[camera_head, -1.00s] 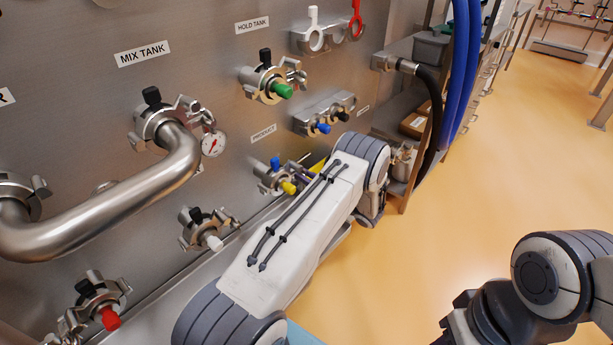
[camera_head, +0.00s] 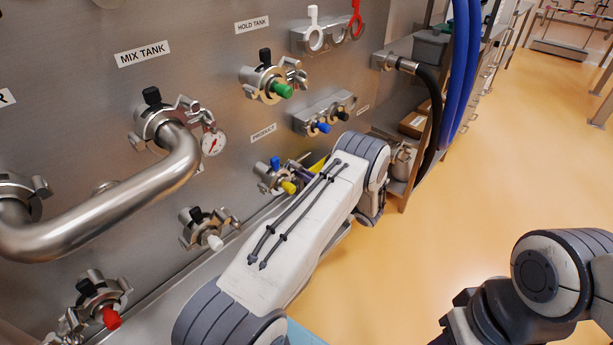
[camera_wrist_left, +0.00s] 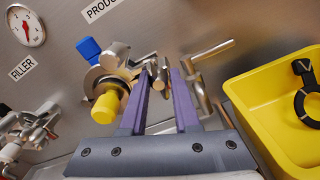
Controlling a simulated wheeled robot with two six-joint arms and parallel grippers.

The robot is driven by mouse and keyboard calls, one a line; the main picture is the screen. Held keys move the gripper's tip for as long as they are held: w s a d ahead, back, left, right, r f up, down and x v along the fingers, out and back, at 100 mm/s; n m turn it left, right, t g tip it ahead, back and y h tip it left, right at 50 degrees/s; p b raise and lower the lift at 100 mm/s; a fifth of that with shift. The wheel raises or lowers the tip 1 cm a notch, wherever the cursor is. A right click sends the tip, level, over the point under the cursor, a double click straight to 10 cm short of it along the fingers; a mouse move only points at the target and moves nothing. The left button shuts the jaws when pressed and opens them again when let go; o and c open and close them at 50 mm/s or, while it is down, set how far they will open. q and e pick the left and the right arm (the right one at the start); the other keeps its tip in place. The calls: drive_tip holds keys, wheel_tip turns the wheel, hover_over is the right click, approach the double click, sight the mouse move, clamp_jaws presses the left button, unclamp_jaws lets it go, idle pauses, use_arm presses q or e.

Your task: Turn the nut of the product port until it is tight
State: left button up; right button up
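The product port (camera_head: 265,178) is a steel clamp fitting with a blue cap and a yellow plug, low on the steel panel under the PRODUCT label. In the left wrist view the port (camera_wrist_left: 112,82) is left of centre. Its nut (camera_wrist_left: 155,70) is a small steel piece between my fingertips. My left gripper (camera_wrist_left: 163,75) has two purple fingers, close together and one on each side of the nut; they appear shut on it. In the head view my left gripper (camera_head: 303,171) is mostly hidden by my own arm. My right gripper's fingers are not in view.
A yellow bin (camera_wrist_left: 270,105) with a black ring-shaped item stands right of the fingers. The white-plugged port (camera_head: 207,230) is to the lower left, and a clamp block with blue and black plugs (camera_head: 325,115) is above. Blue hoses (camera_head: 460,70) hang at right; open floor lies beyond.

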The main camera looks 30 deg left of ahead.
use_arm(q)
drive_tip(key=s+d, duration=0.1)
drive_tip(key=d, duration=0.7)
drive_tip(key=shift+s+d, duration=0.25)
drive_tip(key=shift+d, duration=0.15)
drive_tip(key=s+d+r+n+g+h, duration=0.1)
drive_tip(key=s+d+r+n+h, duration=0.5)
drive_tip(key=s+d, duration=0.4)
drive_tip(key=s+d+r+n+g+h, duration=0.1)
drive_tip(key=s+d+r+n+h, duration=0.55)
drive_tip(key=s, duration=0.65)
drive_tip(key=s+d+r+n+g+h, duration=0.1)
drive_tip(key=s+d+r+n+h, duration=0.4)
drive_tip(key=s+d, duration=0.55)
wheel_tip(320, 180, up, 12)
drive_tip(key=h+p, duration=0.1)
drive_tip(key=p, duration=1.1)
drive_tip(key=shift+f+m, duration=0.25)
drive_tip(key=shift+m, duration=0.1)
drive_tip(key=shift+s, duration=0.1)
